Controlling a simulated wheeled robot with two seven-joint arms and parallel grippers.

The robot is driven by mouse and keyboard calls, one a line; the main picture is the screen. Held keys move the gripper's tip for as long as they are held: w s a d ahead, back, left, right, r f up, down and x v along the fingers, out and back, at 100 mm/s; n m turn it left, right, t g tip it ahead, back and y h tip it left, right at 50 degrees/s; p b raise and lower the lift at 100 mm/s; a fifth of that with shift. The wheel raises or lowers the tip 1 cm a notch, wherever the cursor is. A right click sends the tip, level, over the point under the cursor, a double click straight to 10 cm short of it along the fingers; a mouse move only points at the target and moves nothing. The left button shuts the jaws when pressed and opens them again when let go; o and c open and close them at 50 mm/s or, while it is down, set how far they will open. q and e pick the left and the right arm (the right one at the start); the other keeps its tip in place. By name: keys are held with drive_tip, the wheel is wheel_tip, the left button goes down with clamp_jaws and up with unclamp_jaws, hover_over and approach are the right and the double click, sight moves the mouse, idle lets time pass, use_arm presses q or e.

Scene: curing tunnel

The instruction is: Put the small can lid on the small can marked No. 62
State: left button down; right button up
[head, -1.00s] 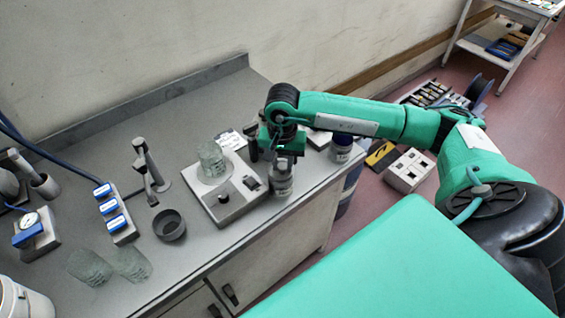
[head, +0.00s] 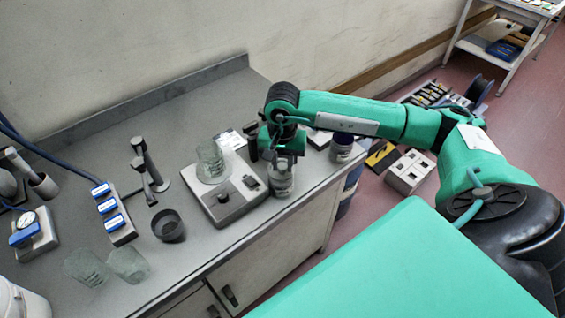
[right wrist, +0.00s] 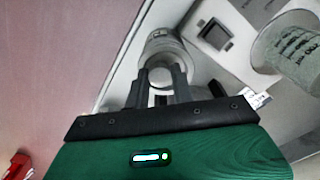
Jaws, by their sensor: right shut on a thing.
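A small can (head: 280,184) with a pale label stands upright at the bench's front edge, just right of the grey scale-like device. I cannot read a number on it. It also shows beyond my fingers in the right wrist view (right wrist: 164,44). My right gripper (head: 280,155) points down right above this can. Its fingers (right wrist: 161,82) are shut on a small light piece, which looks like part of the small can lid (right wrist: 160,73). The fingers hide most of the lid, and I cannot tell whether it touches the can. My left gripper is not in view.
A glass beaker (head: 211,160) stands on the grey device (head: 226,212) close left of the can. A dark-topped container (head: 342,148) stands to the right. A dark cup (head: 168,226) and two glass beakers (head: 128,265) are farther left. The bench's front edge is close.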

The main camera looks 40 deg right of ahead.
drive_tip(key=shift+f+b, duration=0.3)
drive_tip(key=shift+b, duration=0.3)
idle(0.7)
idle(0.4)
drive_tip(key=o, duration=1.5)
drive_tip(key=shift+r+p, duration=1.2)
drive_tip(key=shift+r, duration=2.3)
drive_tip(key=shift+a, duration=0.1)
